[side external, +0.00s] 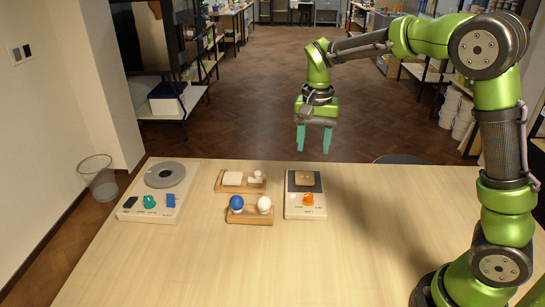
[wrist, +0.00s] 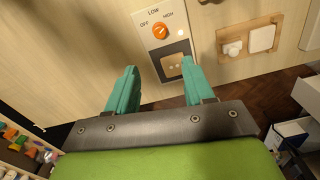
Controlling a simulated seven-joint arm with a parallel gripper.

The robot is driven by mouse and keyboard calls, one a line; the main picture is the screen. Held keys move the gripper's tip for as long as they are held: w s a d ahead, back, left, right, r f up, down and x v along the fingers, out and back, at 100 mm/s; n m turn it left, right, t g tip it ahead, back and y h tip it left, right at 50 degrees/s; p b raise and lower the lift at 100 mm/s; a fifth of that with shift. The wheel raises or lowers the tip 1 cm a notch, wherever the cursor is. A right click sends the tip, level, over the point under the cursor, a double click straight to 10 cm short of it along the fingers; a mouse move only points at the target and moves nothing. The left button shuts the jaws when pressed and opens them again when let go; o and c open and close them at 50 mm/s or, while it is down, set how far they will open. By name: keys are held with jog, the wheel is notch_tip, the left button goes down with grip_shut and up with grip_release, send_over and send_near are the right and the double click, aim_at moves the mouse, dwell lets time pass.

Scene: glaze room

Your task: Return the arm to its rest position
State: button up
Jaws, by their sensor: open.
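My green arm stands at the right of the table in the side external view. My gripper (side external: 314,139) has teal fingers that point down, and it hangs in the air above the table's far edge. The fingers are apart with nothing between them. In the wrist view my gripper (wrist: 155,82) also shows both fingers apart and empty. Beyond the fingertips is a control panel (side external: 292,212) with an orange knob (side external: 308,199) and a tan square piece (side external: 305,178) on a dark pad. In the wrist view the orange knob (wrist: 160,31) sits below the labels OFF, LOW and HIGH.
A wooden tray (side external: 219,188) with white pieces and a wooden stand (side external: 250,217) with a blue and a white ball lie mid-table. A panel with a grey disc (side external: 165,173) is at the left. The table's front and right are clear. Shelves (side external: 185,105) stand behind.

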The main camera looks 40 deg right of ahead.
jog(key=shift+r, duration=0.7)
jog(key=s+a+r+n+t+y, duration=0.1)
jog(key=s+a+r+n+t, duration=0.1)
jog(key=s, duration=0.7)
jog(key=s+a+r+n+t+y, duration=0.1)
jog(key=s+a+n+t, duration=0.3)
jog(key=s, duration=0.5)
jog(key=shift+s+r+n+t, duration=0.2)
jog(key=shift+r+n+t, duration=0.1)
jog(key=shift+r+t, duration=0.4)
